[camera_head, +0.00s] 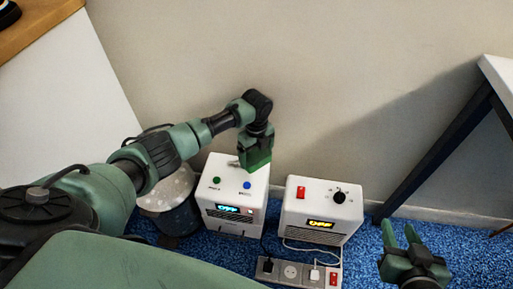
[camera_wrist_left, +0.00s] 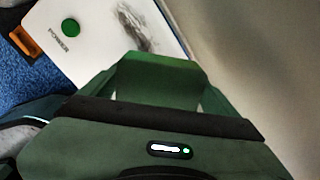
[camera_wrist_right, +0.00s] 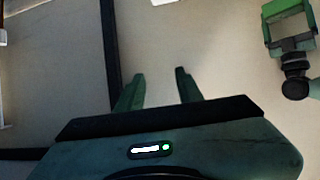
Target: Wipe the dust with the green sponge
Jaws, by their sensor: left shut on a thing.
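My left gripper (camera_head: 257,150) is shut on the green sponge (camera_head: 257,160), above the back right part of a white device (camera_head: 237,215) with a green and a blue button. The sponge (camera_wrist_left: 158,78) spans the fingers in the left wrist view. A dark grey dust smudge (camera_wrist_left: 138,30) lies on the device's white top, just beyond the sponge. Whether the sponge touches the top is hard to tell. My right gripper (camera_head: 404,240) is open and empty at the lower right, away from the devices; its fingers (camera_wrist_right: 158,88) stand apart in the right wrist view.
A second white device (camera_head: 320,212) with a red switch and black knob stands to the right. A power strip (camera_head: 298,273) with cables lies in front on blue carpet. A round bin (camera_head: 172,205) is at left. The wall is close behind; a dark table leg (camera_head: 435,155) stands right.

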